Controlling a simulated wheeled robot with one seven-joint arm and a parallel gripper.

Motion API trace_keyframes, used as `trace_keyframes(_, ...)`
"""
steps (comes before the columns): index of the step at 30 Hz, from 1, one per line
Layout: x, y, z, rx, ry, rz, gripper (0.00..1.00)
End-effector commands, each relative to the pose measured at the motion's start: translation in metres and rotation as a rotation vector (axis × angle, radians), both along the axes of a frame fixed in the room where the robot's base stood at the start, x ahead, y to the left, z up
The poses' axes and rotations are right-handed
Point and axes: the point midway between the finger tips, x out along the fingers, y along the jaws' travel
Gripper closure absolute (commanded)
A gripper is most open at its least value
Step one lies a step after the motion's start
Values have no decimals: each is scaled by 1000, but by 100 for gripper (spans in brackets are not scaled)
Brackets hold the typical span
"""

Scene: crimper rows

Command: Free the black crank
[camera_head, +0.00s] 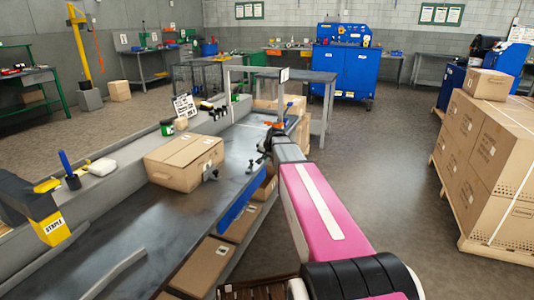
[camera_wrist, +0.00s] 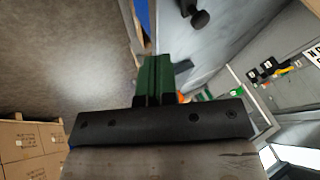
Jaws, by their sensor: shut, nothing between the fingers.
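A small black part (camera_wrist: 199,18), with a rounded knob and a short arm, shows at the top of the wrist view against a grey surface. It looks like the black crank, but its mounting is cut off by the frame edge. In the head view a small dark part (camera_head: 253,166) stands on the bench's right edge, near my arm; I cannot tell whether it is the same piece. My gripper (camera_wrist: 152,62) has green fingers pressed together and empty. It is apart from the black part, which lies beyond and to the right of the fingertips in the wrist view.
The long grey workbench (camera_head: 130,220) carries a cardboard box (camera_head: 185,160) and another small dark fitting (camera_head: 211,174). Several boxes sit under its right edge. A stacked pallet of cartons (camera_head: 495,150) stands at the right. The floor (camera_head: 390,170) between them is open.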

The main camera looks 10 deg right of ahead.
Motion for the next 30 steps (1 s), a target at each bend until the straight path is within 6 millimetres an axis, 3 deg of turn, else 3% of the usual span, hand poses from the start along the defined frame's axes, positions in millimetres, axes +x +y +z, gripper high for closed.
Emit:
trace_keyframes(5, 20, 6, -29, 0, 1, 0, 100)
trace_keyframes(9, 30, 24, -30, 0, -1, 1, 100)
trace_keyframes(15, 37, 36, -32, -1, -1, 0, 100)
trace_keyframes(30, 38, 38, -32, 0, 0, 6, 100)
